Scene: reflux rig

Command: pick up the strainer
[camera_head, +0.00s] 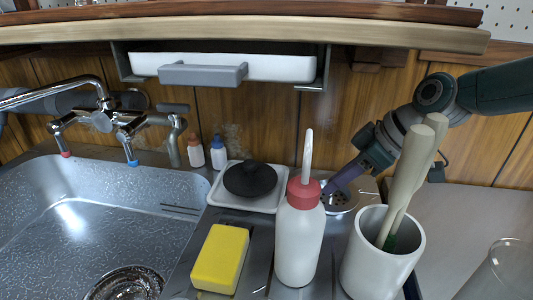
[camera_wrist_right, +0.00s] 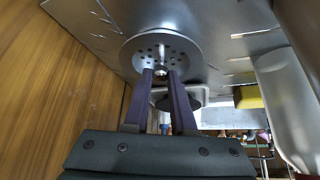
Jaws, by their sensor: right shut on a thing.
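The strainer (camera_wrist_right: 160,48) is a round metal disc with several holes and a small central knob. In the head view the strainer (camera_head: 341,203) shows behind the white bottle, partly hidden by it and by my fingers. My right gripper (camera_head: 331,187) reaches down to it from the right. In the wrist view the fingers of my right gripper (camera_wrist_right: 164,76) are closed at the knob on the strainer's middle. I cannot tell whether the strainer touches the metal counter or hangs just above it. My left gripper is not in view.
A white bottle with a red cap (camera_head: 300,240) stands close in front. A white cup (camera_head: 382,258) holds wooden-handled brushes (camera_head: 408,185). A yellow sponge (camera_head: 220,258), a black lid-like object on a white dish (camera_head: 250,180) and the sink (camera_head: 85,225) lie left. The wooden wall is close behind.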

